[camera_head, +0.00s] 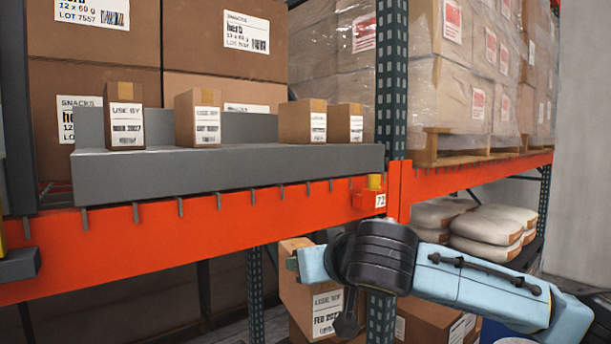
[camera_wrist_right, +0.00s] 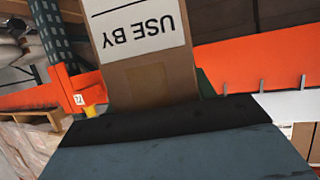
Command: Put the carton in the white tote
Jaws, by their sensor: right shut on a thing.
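My right gripper (camera_head: 318,288) is shut on a brown carton (camera_head: 322,310) in front of the orange shelf beam, below the grey ledge. The carton has a white label reading USE BY. In the right wrist view the same carton (camera_wrist_right: 150,80) fills the top middle, its label upside down, close beyond the gripper. Part of the carton is hidden behind my wrist in the head view. My left gripper is not in view.
Several similar small cartons (camera_head: 197,117) stand on the grey ledge (camera_head: 230,170) above the orange beam (camera_head: 230,226). A dark upright post (camera_head: 391,80) and a yellow-topped red block (camera_head: 369,195) are close to my right wrist. White sacks (camera_head: 486,235) lie behind.

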